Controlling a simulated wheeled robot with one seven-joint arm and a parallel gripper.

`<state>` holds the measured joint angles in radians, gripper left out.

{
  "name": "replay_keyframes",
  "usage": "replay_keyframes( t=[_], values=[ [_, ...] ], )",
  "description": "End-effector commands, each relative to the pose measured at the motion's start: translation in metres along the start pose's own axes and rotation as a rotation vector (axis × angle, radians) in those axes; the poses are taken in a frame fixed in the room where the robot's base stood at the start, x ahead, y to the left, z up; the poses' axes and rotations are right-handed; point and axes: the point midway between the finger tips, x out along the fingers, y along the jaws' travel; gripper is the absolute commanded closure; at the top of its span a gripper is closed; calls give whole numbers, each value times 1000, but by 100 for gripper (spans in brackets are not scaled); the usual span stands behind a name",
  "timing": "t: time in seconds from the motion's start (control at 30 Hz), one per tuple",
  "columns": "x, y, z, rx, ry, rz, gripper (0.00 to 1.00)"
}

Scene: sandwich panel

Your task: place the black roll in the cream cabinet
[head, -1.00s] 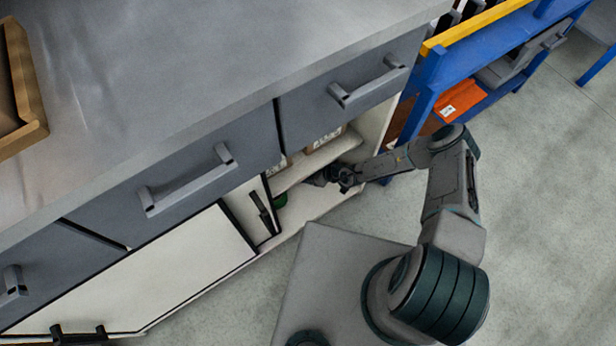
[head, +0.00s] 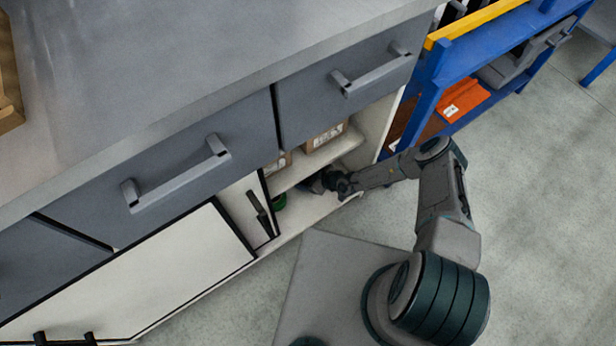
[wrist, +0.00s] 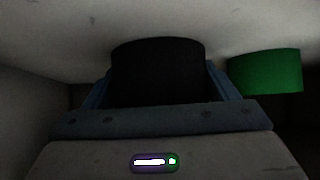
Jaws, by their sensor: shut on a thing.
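The black roll (wrist: 158,72) stands between the fingers of my gripper (wrist: 158,88) in the wrist view, with a blue finger at each side. My gripper is shut on it. In the head view my gripper (head: 322,183) reaches into the open lower compartment of the cream cabinet (head: 300,212), below its inner shelf. The roll cannot be made out clearly there. In the wrist view a pale cabinet surface spans the top, behind the roll. I cannot tell whether the roll touches the cabinet floor.
A green roll (wrist: 265,72) is right of the black roll; it also shows in the head view (head: 279,201). Cardboard boxes (head: 324,138) sit on the inner shelf. The cabinet door (head: 247,213) stands at the opening's left. A blue rack (head: 425,100) is to the right.

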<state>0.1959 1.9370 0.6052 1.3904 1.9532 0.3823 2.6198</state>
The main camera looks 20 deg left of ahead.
Motion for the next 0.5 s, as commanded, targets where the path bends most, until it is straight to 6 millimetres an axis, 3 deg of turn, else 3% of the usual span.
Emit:
replay_keyframes(
  t=[0.03, 0.1, 0.4, 0.5],
  values=[
    [1, 0, 1, 1, 0, 0, 11],
    [0, 0, 1, 1, 0, 0, 0],
    [-2, 0, -3, 0, 0, 0, 0],
    [-17, 1, -4, 2, 0, 1, 0]
  ],
)
